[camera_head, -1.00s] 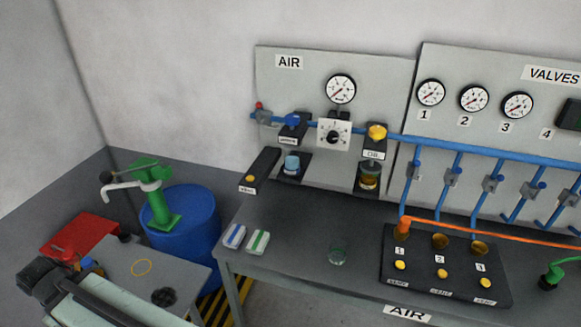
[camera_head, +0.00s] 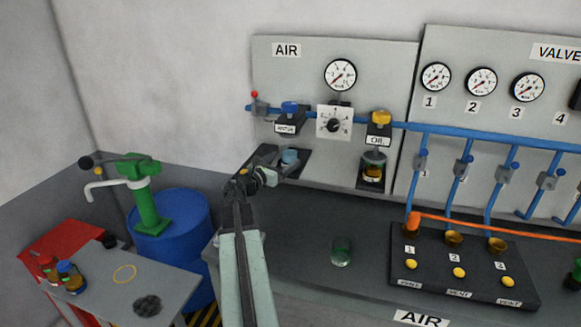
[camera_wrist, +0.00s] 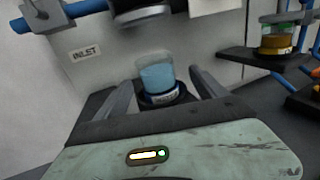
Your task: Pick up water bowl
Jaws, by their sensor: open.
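The water bowl (camera_head: 290,157) is a small clear cup of light blue water on a dark stand below the AIR panel. In the wrist view the water bowl (camera_wrist: 157,74) stands upright on its round dark base, near the picture's middle. My gripper (camera_head: 266,178) is just left of and in front of the bowl in the head view. In the wrist view my gripper (camera_wrist: 161,84) is open, with one finger on each side of the bowl. I cannot tell how far the tips reach alongside it. Nothing is held.
A clear glass (camera_head: 341,252) stands on the dark bench. A black block (camera_head: 465,266) with yellow buttons lies right. A blue barrel (camera_head: 177,235) stands left. A dark fitting (camera_wrist: 138,12) overhangs the bowl.

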